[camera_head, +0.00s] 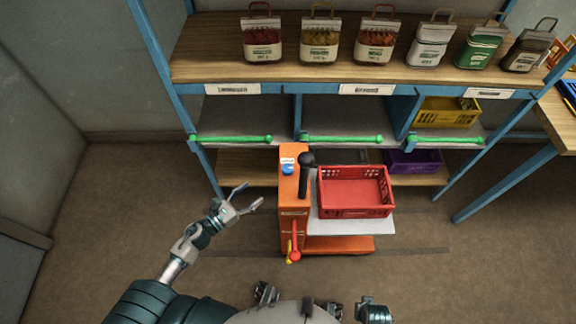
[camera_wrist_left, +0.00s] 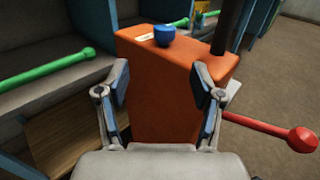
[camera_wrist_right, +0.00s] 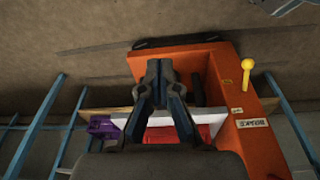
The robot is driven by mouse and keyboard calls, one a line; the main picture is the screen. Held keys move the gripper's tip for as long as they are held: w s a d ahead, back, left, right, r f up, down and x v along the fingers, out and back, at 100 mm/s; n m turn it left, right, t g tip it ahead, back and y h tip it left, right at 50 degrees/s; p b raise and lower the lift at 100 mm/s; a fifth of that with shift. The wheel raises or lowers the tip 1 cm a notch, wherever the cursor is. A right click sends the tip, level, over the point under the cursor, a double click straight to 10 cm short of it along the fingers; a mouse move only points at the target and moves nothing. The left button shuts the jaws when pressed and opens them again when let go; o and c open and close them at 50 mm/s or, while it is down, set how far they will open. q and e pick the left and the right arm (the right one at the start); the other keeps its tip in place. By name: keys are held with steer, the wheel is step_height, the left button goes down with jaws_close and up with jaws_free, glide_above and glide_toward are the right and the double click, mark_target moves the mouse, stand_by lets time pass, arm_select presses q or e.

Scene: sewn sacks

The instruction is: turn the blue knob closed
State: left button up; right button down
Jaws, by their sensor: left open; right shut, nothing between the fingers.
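The blue knob (camera_head: 288,169) sits on top of the orange cart column (camera_head: 292,215), beside a small white label. In the left wrist view the blue knob (camera_wrist_left: 164,36) stands on the column's top, beyond and above the fingertips. My left gripper (camera_head: 245,198) is open and empty, to the left of the column and apart from it. Its spread fingers (camera_wrist_left: 160,85) frame the column's orange side. My right gripper (camera_wrist_right: 160,68) is shut and empty, seen over the cart in the right wrist view. The knob is not visible in that view.
A black post (camera_head: 305,175) rises beside the knob. A red crate (camera_head: 355,212) rests on the cart's white platform (camera_head: 350,228). A red-ended lever (camera_head: 295,255) is on the column's front. A shelf with green rails (camera_head: 235,139) and sacks stands behind. Floor left is clear.

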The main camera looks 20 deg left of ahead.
mark_target(285, 167)
arm_select(q)
steer(key=x, duration=0.5)
steer(key=d+x, duration=0.1)
steer(key=x, duration=0.9)
steer(key=shift+s+d+r+p, duration=0.2)
steer(key=shift+s+p, duration=0.1)
steer(key=shift+p, duration=0.1)
steer(key=shift+w+a+f, duration=0.1)
steer(key=shift+w+f, duration=0.05)
steer(key=shift+w, duration=0.15)
steer(key=shift+w+a, duration=0.15)
steer(key=shift+a, duration=0.2)
steer(key=shift+d, duration=0.4)
steer(key=c, duration=0.3)
steer(key=shift+d, duration=0.3)
steer(key=c, duration=0.8)
steer(key=shift+a, duration=0.1)
steer(key=shift+c, duration=0.3)
arm_select(e)
steer(key=f, duration=0.1)
steer(key=d+f, duration=0.1)
steer(key=f, duration=0.1)
steer(key=shift+d+f, duration=0.15)
steer(key=shift+d, duration=0.1)
